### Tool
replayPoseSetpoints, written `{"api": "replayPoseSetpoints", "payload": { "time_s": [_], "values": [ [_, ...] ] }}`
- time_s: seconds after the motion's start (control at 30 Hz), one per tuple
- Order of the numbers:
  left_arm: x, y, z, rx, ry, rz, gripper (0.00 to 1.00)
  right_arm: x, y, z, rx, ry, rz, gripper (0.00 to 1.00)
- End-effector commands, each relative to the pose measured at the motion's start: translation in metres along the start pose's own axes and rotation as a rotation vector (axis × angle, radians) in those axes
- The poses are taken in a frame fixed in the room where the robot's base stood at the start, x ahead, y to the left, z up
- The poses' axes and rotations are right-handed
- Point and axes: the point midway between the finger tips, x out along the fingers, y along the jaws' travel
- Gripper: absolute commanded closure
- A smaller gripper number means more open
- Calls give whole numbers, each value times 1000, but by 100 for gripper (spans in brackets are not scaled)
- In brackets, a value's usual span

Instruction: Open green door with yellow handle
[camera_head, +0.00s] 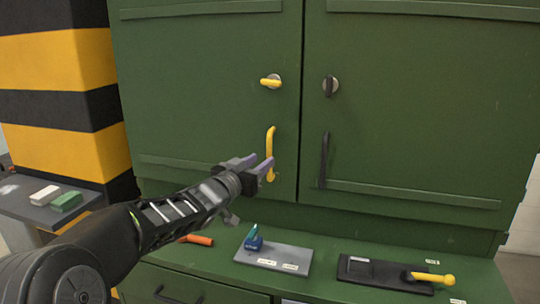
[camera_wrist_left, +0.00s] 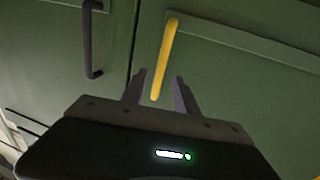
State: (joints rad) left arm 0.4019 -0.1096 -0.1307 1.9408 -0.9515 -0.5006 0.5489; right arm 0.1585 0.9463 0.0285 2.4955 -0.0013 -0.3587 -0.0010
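The green left door (camera_head: 190,100) has a yellow bar handle (camera_head: 270,140) near its right edge and a yellow turn knob (camera_head: 270,81) above it. The door is shut, flush with the right door. My left gripper (camera_head: 262,165) is at the lower part of the yellow bar handle. In the left wrist view, the gripper (camera_wrist_left: 157,88) is open, and the lower end of the yellow handle (camera_wrist_left: 165,55) shows between its two fingertips. I cannot tell whether either finger touches the handle. My right gripper is not in view.
The right green door (camera_head: 420,100) has a black handle (camera_head: 324,160) and black knob (camera_head: 330,86). Below, the green ledge holds a grey plate (camera_head: 290,258) with a blue object (camera_head: 253,241), and a black plate (camera_head: 375,273) with a yellow-ended lever (camera_head: 447,280). A striped pillar (camera_head: 60,60) stands left.

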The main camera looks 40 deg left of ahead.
Motion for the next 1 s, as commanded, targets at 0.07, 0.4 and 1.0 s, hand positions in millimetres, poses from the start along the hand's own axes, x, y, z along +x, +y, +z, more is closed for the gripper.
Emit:
{"api": "replayPoseSetpoints", "payload": {
  "time_s": [0.07,0.4,1.0],
  "values": [
    [13,0,1,0,-2,1,64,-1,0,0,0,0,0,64],
    [57,0,0,0,0,0,64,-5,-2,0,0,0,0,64],
    [60,0,0,0,0,0,87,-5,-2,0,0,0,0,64]
  ]
}}
